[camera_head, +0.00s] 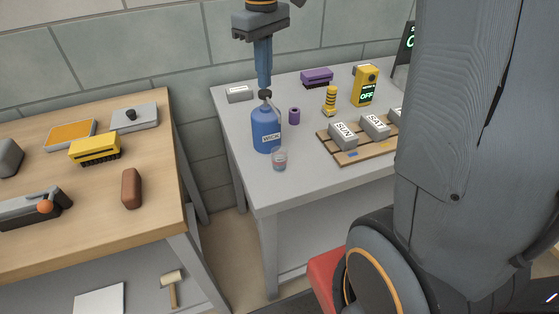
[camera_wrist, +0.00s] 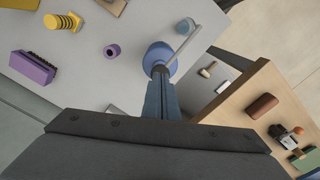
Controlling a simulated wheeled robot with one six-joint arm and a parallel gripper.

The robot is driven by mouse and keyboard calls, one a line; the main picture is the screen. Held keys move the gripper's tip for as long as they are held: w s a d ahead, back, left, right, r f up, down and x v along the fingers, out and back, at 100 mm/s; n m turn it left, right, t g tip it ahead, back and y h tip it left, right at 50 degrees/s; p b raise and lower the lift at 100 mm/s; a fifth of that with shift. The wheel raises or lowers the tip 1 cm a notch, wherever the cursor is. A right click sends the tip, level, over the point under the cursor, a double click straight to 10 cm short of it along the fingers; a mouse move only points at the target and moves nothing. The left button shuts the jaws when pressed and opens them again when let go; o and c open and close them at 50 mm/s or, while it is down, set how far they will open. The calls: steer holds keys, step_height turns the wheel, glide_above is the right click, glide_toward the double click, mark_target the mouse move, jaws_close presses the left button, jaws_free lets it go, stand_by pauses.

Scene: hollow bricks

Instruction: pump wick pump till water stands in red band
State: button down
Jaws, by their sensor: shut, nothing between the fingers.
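The wick pump is a blue bottle (camera_head: 266,132) labelled WICK, upright on the grey table near its left edge. It has a dark pump head and a pale spout that slants down toward the front right. In the wrist view the bottle (camera_wrist: 158,56) is seen from above, with its spout (camera_wrist: 181,48). A small clear glass (camera_head: 279,161) with a reddish band stands in front of the bottle; its water level is too small to tell. My gripper (camera_head: 265,89) is shut and empty, pointing down right above the pump head. I cannot tell whether the fingertips touch it.
A purple ring (camera_head: 294,116) stands close right of the bottle. A slatted board (camera_head: 350,157) with labelled grey blocks lies further right, with a yellow coil (camera_head: 330,101) behind. The wooden workbench (camera_head: 160,190) is at left, across a gap.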

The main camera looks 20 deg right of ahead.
steer(key=shift+f, duration=0.2)
steer(key=shift+f+b, duration=0.35)
steer(key=shift+f, duration=0.8)
steer(key=shift+r+p, duration=3.35)
steer(key=shift+r, duration=0.2)
